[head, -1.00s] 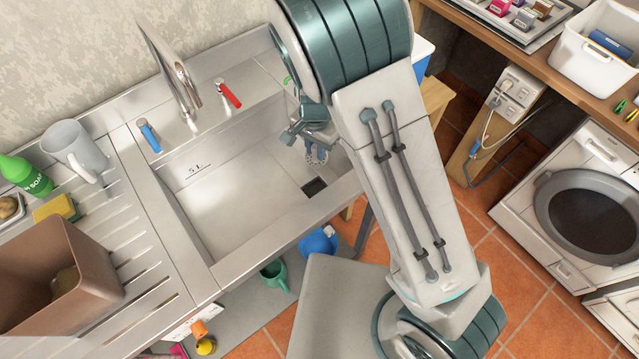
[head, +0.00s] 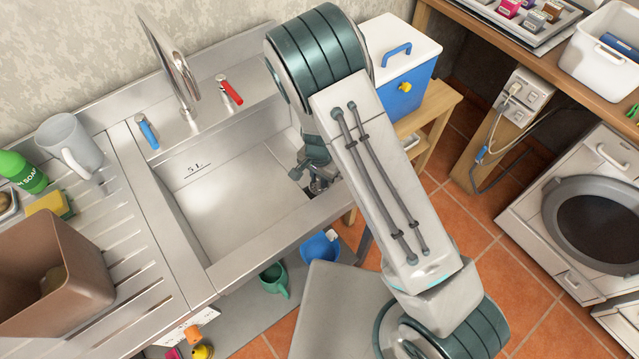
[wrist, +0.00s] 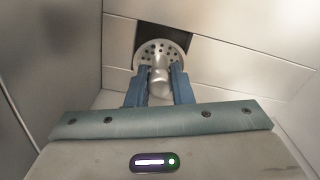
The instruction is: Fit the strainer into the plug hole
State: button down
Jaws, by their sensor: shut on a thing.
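The strainer (wrist: 150,50) is a grey metal disc with holes and a rounded knob. My gripper (wrist: 161,72) is shut on the knob with its blue fingers, as the wrist view shows. The plug hole (wrist: 179,40) is a dark square in the sink floor, partly hidden behind the strainer. Its dark corners show beyond the disc's far edge. In the head view my gripper (head: 318,182) is low in the right end of the basin, over the plug hole. I cannot tell whether the disc touches the floor.
The steel sink (head: 225,205) has walls close around my gripper. The tap (head: 175,70) and the red lever (head: 229,90) stand behind the basin. A blue and white cooler (head: 408,85) stands to the right. The left part of the basin is clear.

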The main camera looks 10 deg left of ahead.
aim_at(319, 185)
jog(key=shift+f, duration=1.75)
jog(key=shift+f, duration=0.1)
jog(key=shift+f, duration=0.15)
jog(key=c, duration=1.3)
grip_release()
